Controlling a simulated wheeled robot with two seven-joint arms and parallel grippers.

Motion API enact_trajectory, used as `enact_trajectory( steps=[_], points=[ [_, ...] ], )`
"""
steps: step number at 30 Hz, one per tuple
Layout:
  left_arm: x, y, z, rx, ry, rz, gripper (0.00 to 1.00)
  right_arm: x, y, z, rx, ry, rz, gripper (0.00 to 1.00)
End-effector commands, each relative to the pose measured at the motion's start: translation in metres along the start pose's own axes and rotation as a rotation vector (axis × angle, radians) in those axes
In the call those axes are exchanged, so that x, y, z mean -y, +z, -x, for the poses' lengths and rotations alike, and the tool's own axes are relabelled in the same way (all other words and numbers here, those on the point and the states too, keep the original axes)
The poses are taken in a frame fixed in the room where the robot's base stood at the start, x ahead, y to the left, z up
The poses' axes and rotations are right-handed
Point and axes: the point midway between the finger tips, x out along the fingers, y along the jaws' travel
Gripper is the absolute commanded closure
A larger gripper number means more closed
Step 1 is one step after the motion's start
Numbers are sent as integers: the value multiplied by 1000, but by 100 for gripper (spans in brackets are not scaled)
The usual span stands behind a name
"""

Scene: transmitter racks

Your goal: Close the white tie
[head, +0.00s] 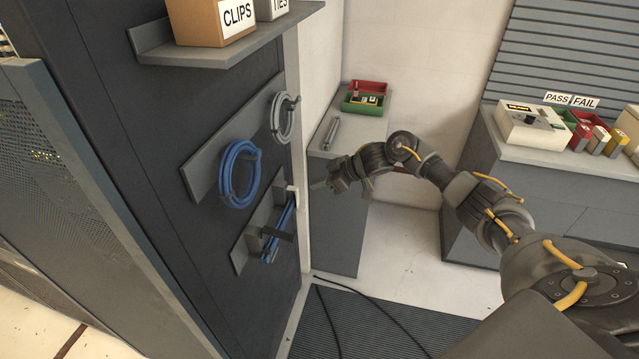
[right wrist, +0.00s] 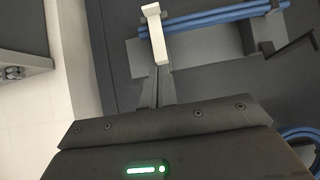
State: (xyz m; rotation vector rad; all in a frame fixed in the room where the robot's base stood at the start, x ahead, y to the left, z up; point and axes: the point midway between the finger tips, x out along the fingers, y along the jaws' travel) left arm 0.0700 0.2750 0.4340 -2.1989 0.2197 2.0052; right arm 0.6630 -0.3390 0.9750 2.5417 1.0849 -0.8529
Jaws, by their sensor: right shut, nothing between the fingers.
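The white tie (head: 292,190) is a small pale piece at the right end of a blue cable bundle (head: 283,228) on the lower grey bracket. In the right wrist view the white tie (right wrist: 157,38) shows as a short straight strap with a wider end, lying across the left end of the blue cables (right wrist: 215,17). Whether it is fastened around them I cannot tell. My right gripper (head: 322,184) is shut and empty, just right of the tie in the head view. In the right wrist view its narrow fingers (right wrist: 153,88) point at the strap's lower end. My left gripper is out of view.
A blue coil (head: 239,175) and a grey coil (head: 284,117) hang on the upper bracket of the dark panel. A shelf (head: 222,50) with a CLIPS box juts out above. A grey cabinet (head: 345,225) stands behind my right gripper. Black cables (head: 375,318) lie on the floor mat.

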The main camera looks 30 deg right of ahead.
Motion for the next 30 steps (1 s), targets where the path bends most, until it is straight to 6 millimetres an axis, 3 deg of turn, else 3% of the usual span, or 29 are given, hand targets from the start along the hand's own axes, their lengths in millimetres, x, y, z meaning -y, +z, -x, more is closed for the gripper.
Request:
enact_trajectory(
  steps=[10,12,18,24,30],
  points=[
    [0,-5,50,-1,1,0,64,0,-38,30,0,0,0,100],
    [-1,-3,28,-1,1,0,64,0,-10,30,4,0,0,100],
    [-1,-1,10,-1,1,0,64,0,22,52,3,1,0,100],
    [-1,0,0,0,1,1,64,0,45,70,2,1,0,100],
    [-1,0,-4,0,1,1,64,0,53,78,0,0,1,100]
  ],
)
